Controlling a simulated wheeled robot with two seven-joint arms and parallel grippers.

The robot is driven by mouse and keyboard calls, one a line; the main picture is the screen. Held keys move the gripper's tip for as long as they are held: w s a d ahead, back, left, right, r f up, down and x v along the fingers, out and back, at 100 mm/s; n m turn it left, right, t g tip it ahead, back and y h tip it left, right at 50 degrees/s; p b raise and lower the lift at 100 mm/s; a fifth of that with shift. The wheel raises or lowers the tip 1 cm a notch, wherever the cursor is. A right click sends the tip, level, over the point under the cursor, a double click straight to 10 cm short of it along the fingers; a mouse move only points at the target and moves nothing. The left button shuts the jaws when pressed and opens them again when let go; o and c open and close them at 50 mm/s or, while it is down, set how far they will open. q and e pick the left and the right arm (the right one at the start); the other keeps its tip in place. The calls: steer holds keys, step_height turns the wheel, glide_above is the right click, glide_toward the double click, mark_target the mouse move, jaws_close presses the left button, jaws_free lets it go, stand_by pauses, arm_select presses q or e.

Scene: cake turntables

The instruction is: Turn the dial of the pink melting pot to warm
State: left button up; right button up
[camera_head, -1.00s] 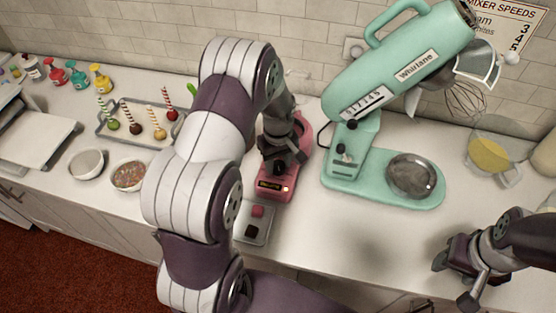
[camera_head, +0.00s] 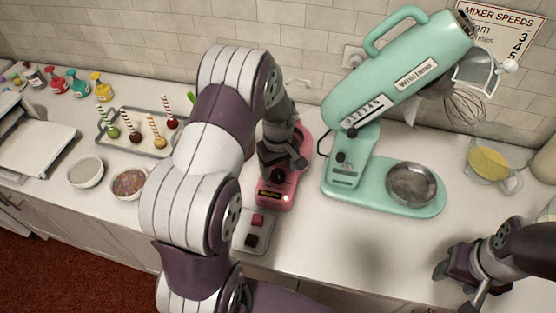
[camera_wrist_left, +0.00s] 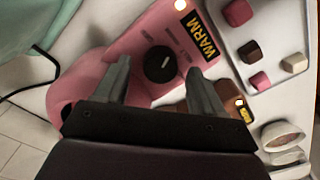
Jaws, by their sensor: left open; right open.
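The pink melting pot (camera_head: 274,199) stands on the counter in the middle of the head view, partly hidden by my left arm. In the left wrist view its pink body (camera_wrist_left: 130,42) carries a round black dial (camera_wrist_left: 163,64) with a light pointer mark. Beside the dial are a yellow display reading WARM (camera_wrist_left: 199,35) and a glowing lamp (camera_wrist_left: 181,5). My left gripper (camera_wrist_left: 160,78) is open, its fingers on either side of the dial; whether they touch it is unclear. My right gripper (camera_head: 453,273) is at the lower right, away from the pot, open.
A mint stand mixer (camera_head: 378,185) is right of the pot. A small tray (camera_head: 266,232) with pink and dark pieces lies in front. A tray of cake pops (camera_head: 155,150) and bowls (camera_head: 87,169) are to the left. The counter (camera_head: 340,245) in front of the mixer is clear.

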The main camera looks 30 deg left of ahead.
mark_target(278, 172)
arm_select(q)
step_height(278, 172, up, 12)
steer(key=b, duration=0.2)
stand_by(0.4)
steer(key=s+d+f+m, duration=0.1)
steer(key=s+d+m, duration=0.3)
steer(key=s, duration=0.3)
steer(key=s+d+f+m+t, duration=0.1)
steer(key=s+d+f+m, duration=0.1)
steer(key=s+d+m, duration=0.2)
steer(key=s+m, duration=0.2)
steer(key=m, duration=0.1)
steer(key=shift+s+f, duration=0.2)
steer(key=shift+s, duration=0.2)
